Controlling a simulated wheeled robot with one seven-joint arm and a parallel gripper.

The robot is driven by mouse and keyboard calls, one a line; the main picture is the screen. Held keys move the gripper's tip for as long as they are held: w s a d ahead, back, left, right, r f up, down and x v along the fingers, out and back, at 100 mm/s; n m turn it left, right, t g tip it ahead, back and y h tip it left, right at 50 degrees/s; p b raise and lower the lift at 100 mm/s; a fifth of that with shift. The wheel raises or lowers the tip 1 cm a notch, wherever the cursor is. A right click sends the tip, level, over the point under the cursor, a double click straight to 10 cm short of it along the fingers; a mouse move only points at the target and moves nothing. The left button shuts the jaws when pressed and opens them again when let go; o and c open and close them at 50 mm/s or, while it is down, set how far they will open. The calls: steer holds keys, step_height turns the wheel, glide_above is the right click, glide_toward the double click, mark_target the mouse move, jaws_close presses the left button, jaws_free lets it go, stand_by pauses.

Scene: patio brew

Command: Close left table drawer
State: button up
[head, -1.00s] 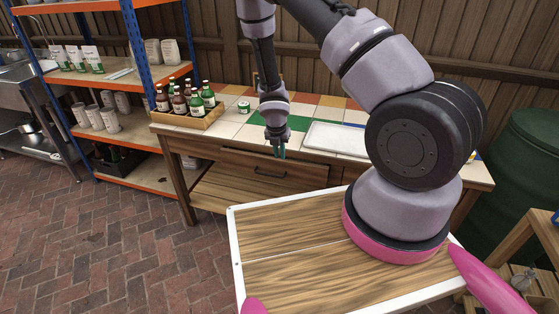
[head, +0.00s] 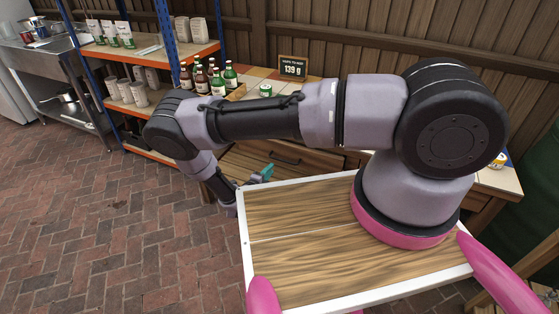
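The wooden table drawer (head: 308,162) has a dark bar handle (head: 285,158) and sits under the tiled tabletop. My upper arm hides its top edge and part of the table, so I cannot tell whether it is fully flush. My gripper (head: 264,173) is low, in front of the table and just left of and below the handle. Its teal fingertips show beside the drawer front; I cannot tell whether they touch it. The fingers are too small and partly hidden to tell whether they are open or shut.
The tiled table (head: 255,76) holds a crate of bottles (head: 236,92), a green tin (head: 265,90) and a small sign reading 139 g (head: 293,69). A blue-orange shelf rack (head: 150,57) stands left. The brick floor (head: 110,215) at left is clear.

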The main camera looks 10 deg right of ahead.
mark_target(280, 160)
steer(key=x, duration=1)
steer(key=shift+w+d, duration=0.1)
jaws_close()
stand_by(1.1)
